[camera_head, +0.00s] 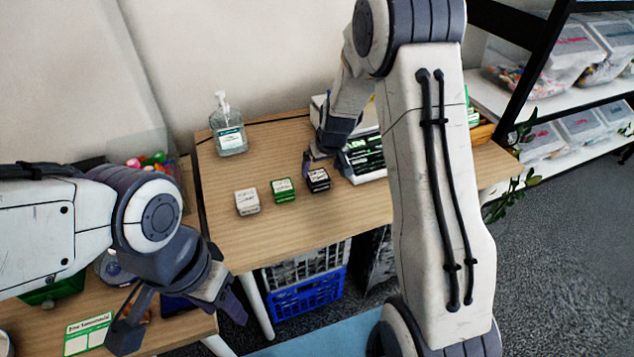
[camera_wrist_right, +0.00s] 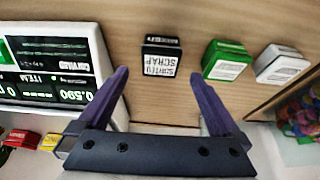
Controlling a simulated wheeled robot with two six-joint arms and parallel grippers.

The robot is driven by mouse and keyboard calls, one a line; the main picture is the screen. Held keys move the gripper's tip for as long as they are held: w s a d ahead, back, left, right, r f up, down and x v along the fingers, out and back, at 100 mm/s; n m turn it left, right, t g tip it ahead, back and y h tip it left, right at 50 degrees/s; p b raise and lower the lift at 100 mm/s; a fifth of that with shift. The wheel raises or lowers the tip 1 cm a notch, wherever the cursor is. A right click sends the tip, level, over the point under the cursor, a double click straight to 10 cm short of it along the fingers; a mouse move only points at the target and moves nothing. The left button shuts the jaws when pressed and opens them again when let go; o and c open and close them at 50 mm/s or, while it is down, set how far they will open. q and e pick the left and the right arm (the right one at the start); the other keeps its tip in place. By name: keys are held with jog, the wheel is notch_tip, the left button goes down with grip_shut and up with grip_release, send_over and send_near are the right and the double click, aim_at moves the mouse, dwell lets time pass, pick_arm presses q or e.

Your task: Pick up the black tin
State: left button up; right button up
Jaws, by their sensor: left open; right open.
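The black tin (camera_head: 318,180) sits on the wooden table, at the right end of a row with a green tin (camera_head: 283,190) and a white tin (camera_head: 247,201). In the right wrist view the black tin (camera_wrist_right: 161,57) lies ahead of and between the open fingers of my right gripper (camera_wrist_right: 160,85), apart from them. In the head view my right gripper (camera_head: 312,162) is just behind the black tin, partly hidden by its own arm. My left gripper (camera_head: 180,318) is open and empty at the lower left, over the front of the other table.
A scale with a lit display (camera_wrist_right: 50,65) stands close beside the black tin. A sanitizer bottle (camera_head: 229,128) stands at the back left of the table (camera_head: 330,220). A blue crate (camera_head: 305,294) is below it. The tabletop in front of the tins is clear.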

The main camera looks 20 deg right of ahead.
aim_at(318, 175)
jog(key=x, duration=0.6)
jog(key=shift+w+f, duration=0.15)
jog(key=shift+f, duration=0.2)
jog(key=shift+c, duration=0.3)
grip_shut()
